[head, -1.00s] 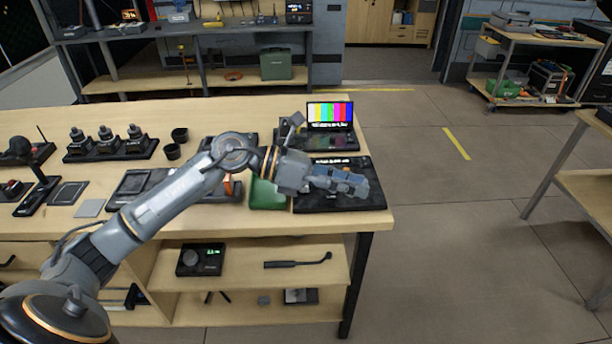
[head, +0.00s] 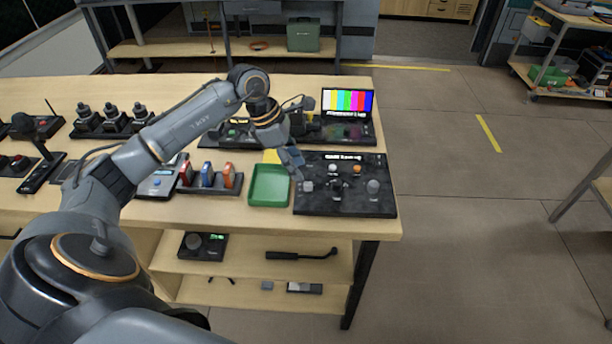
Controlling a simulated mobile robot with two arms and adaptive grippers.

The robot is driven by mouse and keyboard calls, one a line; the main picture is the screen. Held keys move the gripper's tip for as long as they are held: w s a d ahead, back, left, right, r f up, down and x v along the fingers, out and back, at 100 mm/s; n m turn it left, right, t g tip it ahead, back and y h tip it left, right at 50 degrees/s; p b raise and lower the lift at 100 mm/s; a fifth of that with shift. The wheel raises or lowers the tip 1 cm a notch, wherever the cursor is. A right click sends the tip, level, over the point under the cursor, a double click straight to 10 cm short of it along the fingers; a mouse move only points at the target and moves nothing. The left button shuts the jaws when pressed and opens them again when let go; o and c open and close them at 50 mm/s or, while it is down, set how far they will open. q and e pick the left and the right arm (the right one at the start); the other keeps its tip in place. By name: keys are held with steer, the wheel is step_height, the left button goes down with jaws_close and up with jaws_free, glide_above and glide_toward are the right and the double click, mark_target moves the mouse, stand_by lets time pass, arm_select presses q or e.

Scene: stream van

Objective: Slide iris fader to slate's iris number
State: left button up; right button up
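A black control panel (head: 345,203) lies at the bench's right end. It carries a small lit label, a white knob (head: 332,168), an orange knob (head: 357,168) and grey caps (head: 374,187). I cannot tell which of these is the iris fader. My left gripper (head: 293,159) hangs just off the panel's upper left corner, above the gap beside the green tray. It is small and seen from the side, so its opening is unclear; no held object shows. I cannot make out a slate or an iris number. My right gripper is out of view.
A green tray (head: 268,202) sits left of the panel. A colour-bar monitor (head: 347,101) stands behind it. A rack of red, blue and orange items (head: 208,178) and several joystick units (head: 115,121) stand further left. The floor right of the bench (head: 455,220) is clear.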

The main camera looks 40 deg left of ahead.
mark_target(308, 184)
arm_select(q)
steer(key=p+x, duration=0.1)
steer(key=x, duration=0.4)
steer(key=shift+w+d+f, duration=0.1)
steer(key=shift+f, duration=0.05)
steer(key=shift+w+d+f, duration=0.1)
steer(key=shift+f, duration=0.3)
steer(key=shift+c, duration=0.4)
steer(key=c, duration=0.7)
jaws_close()
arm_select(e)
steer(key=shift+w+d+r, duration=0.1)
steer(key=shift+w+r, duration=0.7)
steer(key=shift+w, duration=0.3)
